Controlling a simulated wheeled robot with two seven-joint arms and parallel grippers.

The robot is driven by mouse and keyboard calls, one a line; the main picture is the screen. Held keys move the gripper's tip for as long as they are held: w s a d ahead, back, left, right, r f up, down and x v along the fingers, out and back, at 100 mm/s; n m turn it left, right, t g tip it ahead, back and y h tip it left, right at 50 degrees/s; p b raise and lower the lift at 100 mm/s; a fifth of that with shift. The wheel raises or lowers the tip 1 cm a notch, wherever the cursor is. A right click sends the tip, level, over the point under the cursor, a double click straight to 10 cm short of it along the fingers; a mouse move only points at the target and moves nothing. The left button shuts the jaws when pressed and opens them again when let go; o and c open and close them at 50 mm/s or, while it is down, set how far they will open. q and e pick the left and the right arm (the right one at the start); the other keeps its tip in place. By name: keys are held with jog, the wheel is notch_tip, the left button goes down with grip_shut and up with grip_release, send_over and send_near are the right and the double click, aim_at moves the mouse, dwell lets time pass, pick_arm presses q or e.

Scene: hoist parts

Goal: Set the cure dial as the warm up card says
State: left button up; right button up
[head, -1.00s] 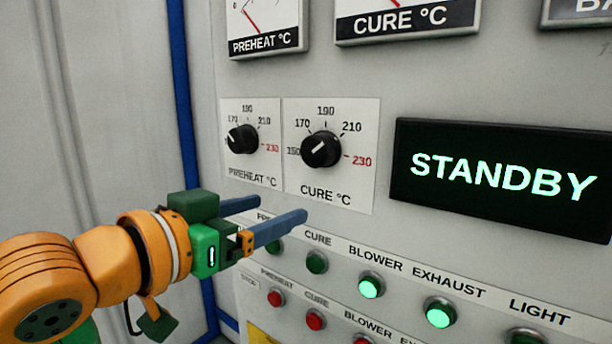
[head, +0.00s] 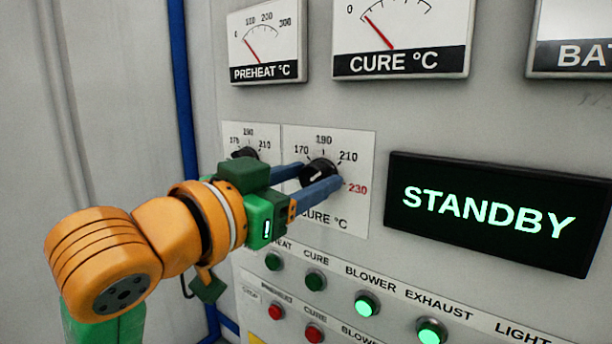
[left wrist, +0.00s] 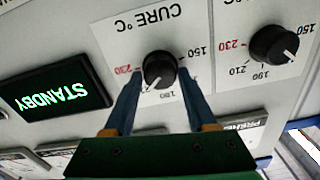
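The cure dial (head: 318,172) is a black round knob on a white plate marked 150 to 230. It also shows upside down in the left wrist view (left wrist: 160,69). Its white pointer mark slants towards the 210 side; the exact reading is unclear. My left gripper (head: 312,178) is at the dial, its two blue fingers apart on either side of the knob. In the left wrist view the fingertips (left wrist: 161,76) lie close beside the knob, with no clear grip on it. No warm up card shows. My right gripper is out of view.
The preheat dial (head: 245,154) is left of the cure dial, partly hidden by my gripper. A display (head: 490,212) reading STANDBY is to the right. Rows of green buttons (head: 367,305) and red buttons (head: 314,333) lie below. Gauges (head: 400,38) hang above.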

pick_arm(q)
grip_shut()
jog(key=shift+n, duration=0.3)
jog(key=n, duration=0.4)
jog(key=shift+f+n+b, duration=0.1)
jog(key=shift+n+b, duration=0.2)
jog(key=shift+w+a+n, duration=0.1)
jog(key=shift+a+n, duration=0.05)
jog(key=shift+n, duration=2.35)
jog(key=o, duration=0.5)
grip_release()
jog(key=shift+w, duration=0.1)
